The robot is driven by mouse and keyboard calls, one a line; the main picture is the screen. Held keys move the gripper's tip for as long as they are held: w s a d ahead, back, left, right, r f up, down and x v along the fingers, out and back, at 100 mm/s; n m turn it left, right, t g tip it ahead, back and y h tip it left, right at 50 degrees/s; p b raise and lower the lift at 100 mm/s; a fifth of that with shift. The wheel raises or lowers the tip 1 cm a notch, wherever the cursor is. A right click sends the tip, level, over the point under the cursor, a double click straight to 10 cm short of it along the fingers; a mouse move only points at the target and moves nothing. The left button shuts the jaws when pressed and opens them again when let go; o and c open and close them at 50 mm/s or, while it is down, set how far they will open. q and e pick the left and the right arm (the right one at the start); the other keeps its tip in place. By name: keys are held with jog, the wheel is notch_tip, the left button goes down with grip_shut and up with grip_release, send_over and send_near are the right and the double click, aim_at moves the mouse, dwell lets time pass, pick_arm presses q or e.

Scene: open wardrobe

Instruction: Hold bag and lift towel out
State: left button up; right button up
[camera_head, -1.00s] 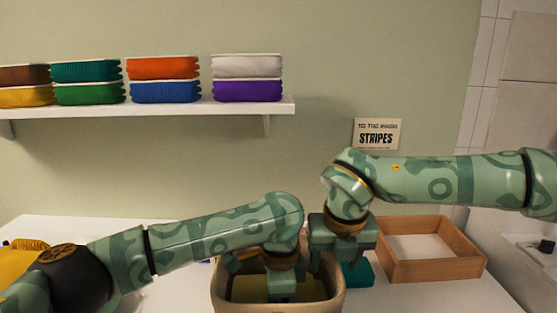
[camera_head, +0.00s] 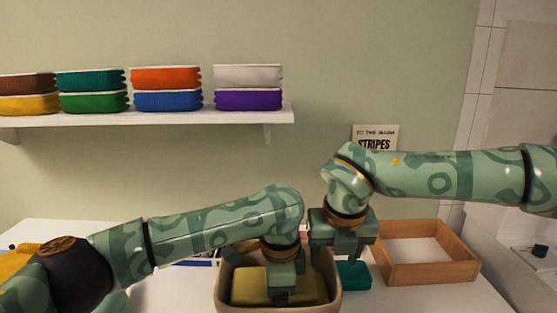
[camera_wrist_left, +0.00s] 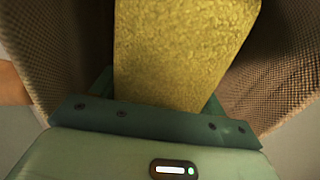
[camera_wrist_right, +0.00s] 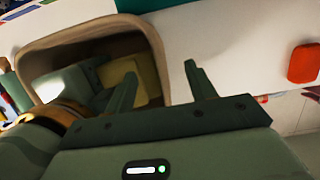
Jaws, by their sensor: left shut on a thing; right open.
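The tan woven bag (camera_head: 336,290) stands open on the white table. The yellow towel (camera_head: 247,286) is inside it, near the opening. My left gripper (camera_head: 281,292) reaches down into the bag and is shut on the towel, which fills the space between its fingers in the left wrist view (camera_wrist_left: 182,50). The bag's woven wall (camera_wrist_left: 62,55) shows around it there. My right gripper (camera_head: 334,256) is open at the bag's right rim. In the right wrist view (camera_wrist_right: 159,75) its fingers are spread around the rim. The towel's lower part is hidden.
A wooden tray (camera_head: 428,272) stands right of the bag. A teal folded item (camera_head: 353,275) lies between them. A shelf (camera_head: 200,116) with colourful folded stacks hangs on the back wall. An orange-red item (camera_wrist_right: 303,63) shows in the right wrist view.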

pick_arm(q)
jog(key=shift+t, duration=0.3)
jog(key=shift+s+r+p, duration=0.15)
jog(key=shift+r+p, duration=0.9)
jog(key=shift+r, duration=0.6)
jog(key=shift+s+r+p, duration=0.15)
jog(key=shift+r+p, duration=0.85)
jog(key=shift+r, duration=0.65)
pick_arm(e)
jog(key=shift+v, duration=3.05)
pick_arm(q)
jog(key=shift+f, duration=0.1)
pick_arm(e)
jog(key=shift+w+f, duration=0.1)
